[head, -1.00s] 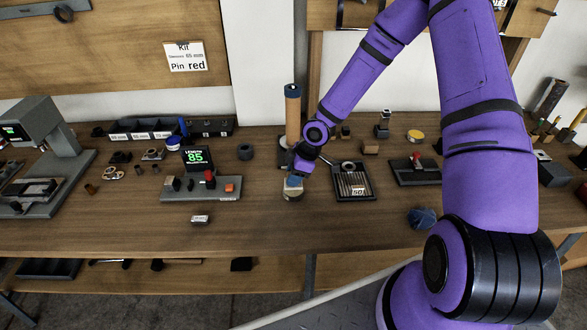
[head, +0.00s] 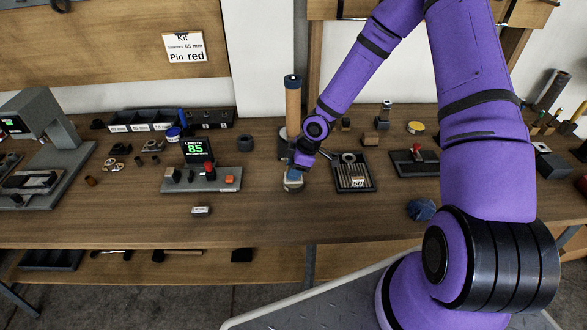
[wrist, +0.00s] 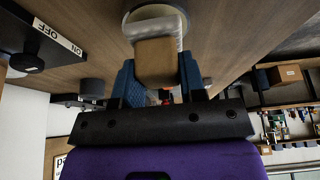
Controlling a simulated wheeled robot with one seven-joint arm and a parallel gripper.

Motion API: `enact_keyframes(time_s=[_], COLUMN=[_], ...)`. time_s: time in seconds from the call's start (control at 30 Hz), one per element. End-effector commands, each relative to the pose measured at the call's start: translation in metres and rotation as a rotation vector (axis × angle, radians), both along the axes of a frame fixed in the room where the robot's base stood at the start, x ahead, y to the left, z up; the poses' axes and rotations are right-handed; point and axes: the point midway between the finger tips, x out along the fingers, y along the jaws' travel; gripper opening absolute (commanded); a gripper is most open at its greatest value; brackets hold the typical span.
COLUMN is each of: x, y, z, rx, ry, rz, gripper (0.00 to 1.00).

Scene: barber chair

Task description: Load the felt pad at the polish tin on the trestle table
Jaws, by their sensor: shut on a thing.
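My gripper (wrist: 160,88) is shut on a tan block with a pale pad at its far end, which I take as the felt pad (wrist: 155,60). Its blue fingers sit on both sides of the block. The pad end reaches a round, pale-rimmed thing, likely the polish tin (wrist: 182,32). I cannot tell whether the pad touches the inside. In the head view my gripper (head: 294,174) points down at this tin (head: 293,188) on the trestle table (head: 255,210); the fingers mostly hide the pad.
A tall tan cylinder (head: 292,108) stands just behind my gripper. A slotted dark tray (head: 354,175) lies close to the right. A grey fixture with a green "85" display (head: 195,149) is to the left. The table front is mostly clear.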

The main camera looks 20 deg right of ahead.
Motion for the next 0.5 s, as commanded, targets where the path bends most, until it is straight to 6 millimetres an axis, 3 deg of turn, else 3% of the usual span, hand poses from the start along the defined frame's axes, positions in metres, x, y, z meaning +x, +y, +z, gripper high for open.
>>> enact_keyframes(time_s=[0.5], x=[0.0002], y=[0.0005], z=[-0.0047], rx=[0.001], ry=[-0.001], rz=[0.001], gripper=[0.19])
